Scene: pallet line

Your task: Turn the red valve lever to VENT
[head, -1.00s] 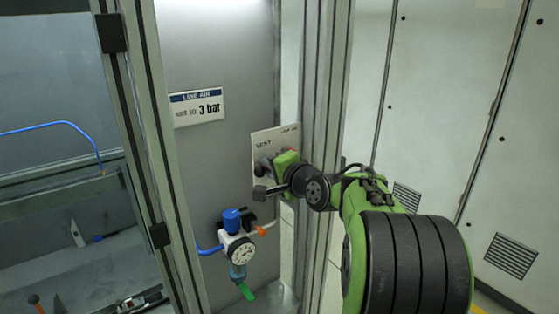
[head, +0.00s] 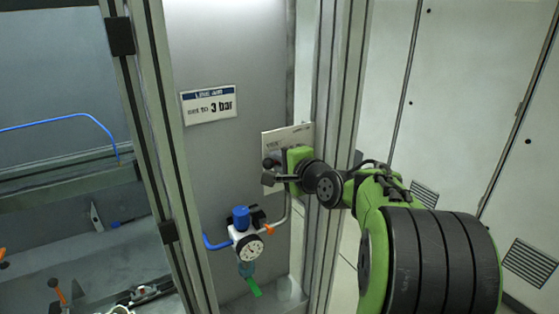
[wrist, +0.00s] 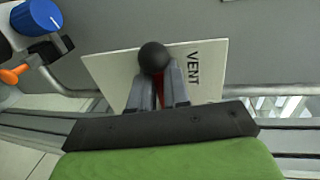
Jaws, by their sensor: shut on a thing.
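The red valve lever (wrist: 160,97) with its black ball knob (wrist: 153,57) shows in the wrist view. My gripper (wrist: 159,88) is shut on the lever just below the knob, a finger on each side. The pale valve plate (wrist: 110,72) lies behind it, with the word VENT (wrist: 194,68) to the right of the knob. In the head view my gripper (head: 271,173) is at the plate (head: 300,138). The knob (head: 268,163) shows at the left side of the plate. The lever's pivot and the other marking are hidden by my gripper.
A regulator with a blue knob (head: 240,218), a gauge (head: 250,248) and an orange handle (head: 268,230) sits below left of the plate. A metal post (head: 338,130) stands close on the right.

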